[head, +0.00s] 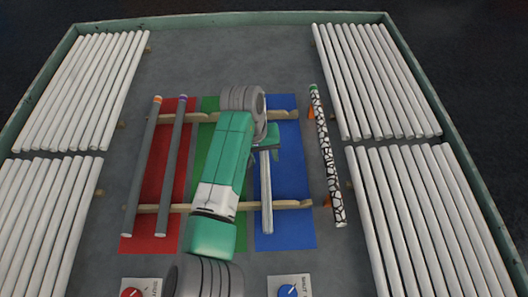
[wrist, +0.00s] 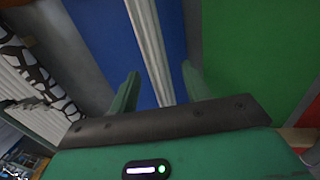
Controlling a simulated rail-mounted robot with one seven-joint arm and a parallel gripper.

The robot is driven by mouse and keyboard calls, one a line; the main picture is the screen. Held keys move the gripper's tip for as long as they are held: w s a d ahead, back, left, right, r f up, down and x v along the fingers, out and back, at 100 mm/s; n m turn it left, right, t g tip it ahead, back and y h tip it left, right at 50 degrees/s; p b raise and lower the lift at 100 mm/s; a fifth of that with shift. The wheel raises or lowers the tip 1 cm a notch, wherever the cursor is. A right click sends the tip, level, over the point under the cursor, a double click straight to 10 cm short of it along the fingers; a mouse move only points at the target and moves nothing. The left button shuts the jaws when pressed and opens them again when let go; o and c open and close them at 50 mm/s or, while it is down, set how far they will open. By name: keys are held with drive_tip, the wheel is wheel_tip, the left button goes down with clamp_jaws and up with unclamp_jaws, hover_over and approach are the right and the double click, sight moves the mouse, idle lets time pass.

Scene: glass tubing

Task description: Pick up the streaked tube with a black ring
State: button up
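A light grey tube with lengthwise streaks (head: 266,200) lies over the blue mat (head: 291,190). Its far end is hidden under my arm and gripper, and I cannot make out a black ring. My gripper (head: 262,147) is over this tube's upper part. In the wrist view the streaked tube (wrist: 150,30) runs down between the two open fingers of my gripper (wrist: 160,72), with gaps on both sides. I cannot tell how far the fingertips are above or around it.
A cracked black-and-white tube with a green ring (head: 326,160) lies to the right. Two dark grey tubes, one orange-ringed (head: 143,165) and one purple-ringed (head: 172,165), lie over the red mat (head: 158,180). Wooden rails (head: 292,204) cross the mats. White tubes (head: 85,90) line both sides.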

clamp_jaws()
drive_tip(key=shift+r, duration=0.1)
